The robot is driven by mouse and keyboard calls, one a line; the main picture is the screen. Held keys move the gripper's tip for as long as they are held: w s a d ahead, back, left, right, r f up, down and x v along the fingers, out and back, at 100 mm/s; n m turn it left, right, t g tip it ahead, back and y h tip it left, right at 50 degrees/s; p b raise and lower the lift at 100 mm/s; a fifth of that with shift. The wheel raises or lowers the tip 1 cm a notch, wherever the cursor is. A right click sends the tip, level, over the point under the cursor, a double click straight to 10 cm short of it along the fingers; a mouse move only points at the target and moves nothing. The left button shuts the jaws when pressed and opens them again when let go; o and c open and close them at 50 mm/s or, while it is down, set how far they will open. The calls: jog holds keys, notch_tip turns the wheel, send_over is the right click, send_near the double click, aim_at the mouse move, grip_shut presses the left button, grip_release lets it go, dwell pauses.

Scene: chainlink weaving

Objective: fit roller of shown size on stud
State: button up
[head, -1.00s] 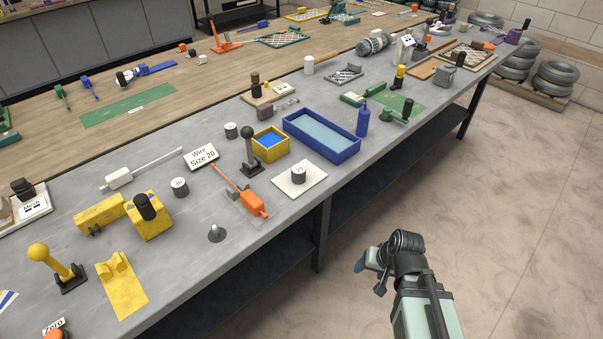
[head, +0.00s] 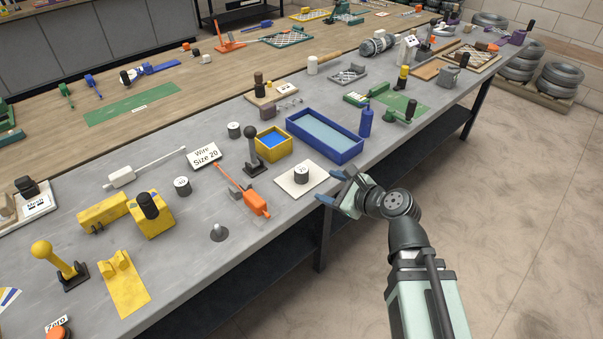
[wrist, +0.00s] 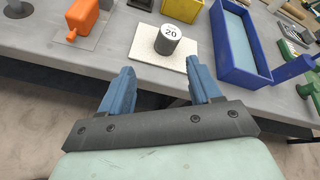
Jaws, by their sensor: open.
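A card (head: 205,155) reading "Wire Size 20" stands on the grey bench. A dark roller (head: 301,175) stands upright on a white plate (head: 317,178) near the bench's front edge. In the wrist view its top is marked 20 (wrist: 168,39). Two similar rollers stand apart: one left of the card (head: 182,187) and one behind it (head: 234,130); I cannot read their numbers clearly. A grey stud on a round base (head: 219,231) stands at the front edge, left of the plate. My gripper (head: 338,192) is open and empty, just in front of the white plate, its blue fingers (wrist: 159,84) pointing towards the roller.
A black-knobbed lever (head: 252,150), a yellow bin (head: 273,144) and a blue tray (head: 325,137) stand behind the plate. A yellow block with a black knob (head: 150,214) stands left of the stud.

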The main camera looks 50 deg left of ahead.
aim_at(306, 173)
jog(key=a+f+m, duration=0.1)
jog(key=a+m, duration=0.1)
jog(key=a, duration=0.2)
jog(key=w+a+f+m, duration=0.1)
jog(key=a+f+m, duration=0.1)
jog(key=a, duration=0.2)
jog(key=a+f+m, duration=0.2)
jog(key=a, duration=0.3)
jog(key=shift+w+t, duration=0.3)
dwell(0.3)
jog(key=shift+c, duration=0.4)
jog(key=c, duration=0.9)
